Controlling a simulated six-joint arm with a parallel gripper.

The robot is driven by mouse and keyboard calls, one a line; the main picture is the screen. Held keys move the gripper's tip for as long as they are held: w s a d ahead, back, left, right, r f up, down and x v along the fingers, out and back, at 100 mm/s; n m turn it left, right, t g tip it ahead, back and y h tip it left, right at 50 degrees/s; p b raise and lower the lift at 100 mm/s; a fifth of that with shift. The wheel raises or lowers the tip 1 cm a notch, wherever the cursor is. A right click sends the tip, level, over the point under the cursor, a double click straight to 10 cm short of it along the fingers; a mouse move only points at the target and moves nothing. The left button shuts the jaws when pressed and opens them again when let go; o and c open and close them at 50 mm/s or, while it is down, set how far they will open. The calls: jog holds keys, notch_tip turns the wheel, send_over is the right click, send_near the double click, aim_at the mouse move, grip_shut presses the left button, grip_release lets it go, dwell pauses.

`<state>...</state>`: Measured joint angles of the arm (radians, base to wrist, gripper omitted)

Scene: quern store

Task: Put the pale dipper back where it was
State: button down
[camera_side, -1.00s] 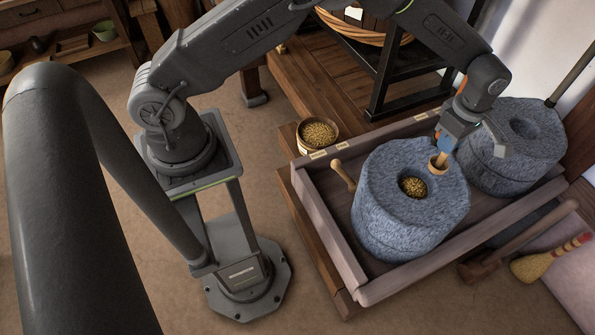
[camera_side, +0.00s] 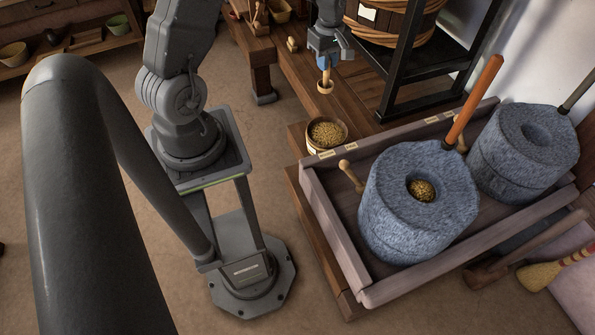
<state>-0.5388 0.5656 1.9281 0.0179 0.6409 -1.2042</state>
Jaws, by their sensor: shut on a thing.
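My gripper (camera_side: 326,62) is shut on the pale dipper (camera_side: 325,87), whose small round cup hangs below the fingers. The gripper covers most of the dipper's handle. In the picture they are above and behind the grain bowl (camera_side: 327,134), over the wooden bench (camera_side: 300,88). The dipper looks clear of the bowl; its height over the bench is hard to judge. The near blue-grey quern (camera_side: 418,200) stands in the wooden tray (camera_side: 330,232), with grain (camera_side: 421,190) in its eye.
A second quern (camera_side: 527,150) stands at the right. An orange handle (camera_side: 474,100) rises behind the near quern. A dark stand (camera_side: 430,95) and wooden tub (camera_side: 388,25) are right of my gripper. Small wooden things (camera_side: 262,15) sit at the bench's back. A broom (camera_side: 555,272) lies at lower right.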

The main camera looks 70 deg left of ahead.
jog(key=s+a, duration=0.3)
jog(key=s, duration=0.7)
jog(key=s+a, duration=0.3)
jog(key=s, duration=0.6)
notch_tip(320, 180, down, 26)
jog(key=shift+w+d+f, duration=0.85)
jog(key=shift+w+f, duration=0.95)
jog(key=shift+f, duration=0.1)
jog(key=shift+w+d+f, duration=0.9)
jog(key=shift+w+f, duration=0.85)
jog(key=shift+f, duration=0.15)
jog(key=shift+w+d+f, duration=0.85)
jog(key=shift+w+f, duration=0.95)
jog(key=shift+f, duration=0.1)
jog(key=shift+f, duration=0.15)
jog(key=c, duration=1.1)
grip_release()
jog(key=shift+o, duration=0.2)
